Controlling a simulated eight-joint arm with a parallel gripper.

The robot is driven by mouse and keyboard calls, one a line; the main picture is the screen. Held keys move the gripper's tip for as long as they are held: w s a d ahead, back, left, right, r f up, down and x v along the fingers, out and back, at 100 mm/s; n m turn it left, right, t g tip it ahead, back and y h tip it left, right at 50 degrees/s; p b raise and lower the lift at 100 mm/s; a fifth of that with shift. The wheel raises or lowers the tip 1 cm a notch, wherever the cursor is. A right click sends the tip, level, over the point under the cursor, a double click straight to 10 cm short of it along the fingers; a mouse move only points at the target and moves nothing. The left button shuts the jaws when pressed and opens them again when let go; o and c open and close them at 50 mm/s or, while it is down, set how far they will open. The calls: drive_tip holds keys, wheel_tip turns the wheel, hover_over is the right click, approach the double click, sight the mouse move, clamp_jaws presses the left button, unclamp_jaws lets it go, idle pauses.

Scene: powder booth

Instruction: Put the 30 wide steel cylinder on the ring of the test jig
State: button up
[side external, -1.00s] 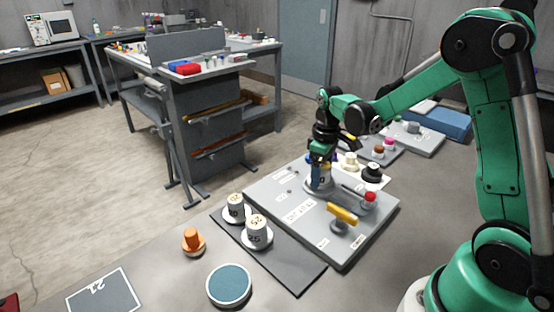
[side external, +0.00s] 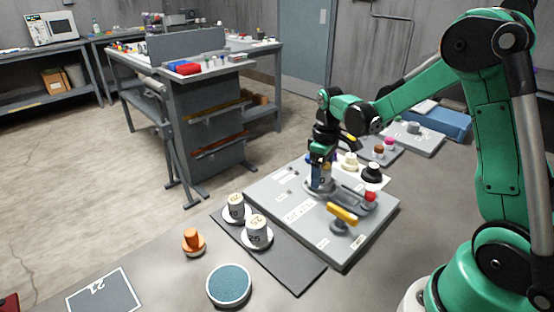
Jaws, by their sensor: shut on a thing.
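The test jig (side external: 282,198) is a grey plate with a yellow handle (side external: 342,213) and a red knob (side external: 370,196). My gripper (side external: 320,181) points down over the jig's far part, low at the ring area, its jaws shut on a grey thing that I take to be the steel cylinder. The jaws hide most of it and its label cannot be read. The ring is also largely hidden, so I cannot tell whether the cylinder touches it. Two other grey cylinders with numbered tops, a nearer one (side external: 256,229) and a farther one (side external: 236,205), stand on white bases left of the jig.
The two cylinders stand on a dark mat (side external: 289,270). An orange knob-like piece (side external: 193,241) and a round blue-topped disc (side external: 229,285) are at the front left. Black (side external: 372,172) and cream (side external: 349,161) pieces stand close behind the jig.

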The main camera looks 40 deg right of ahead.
drive_tip(key=shift+f, duration=0.6)
idle(1.0)
drive_tip(key=o, duration=1.5)
drive_tip(key=shift+c, duration=0.2)
drive_tip(key=shift+r, duration=4)
drive_tip(key=s+a+r+m+t, duration=0.2)
drive_tip(key=s+a+t, duration=0.5)
drive_tip(key=a, duration=0.5)
drive_tip(key=shift+r+m, duration=0.4)
drive_tip(key=shift+r, duration=0.1)
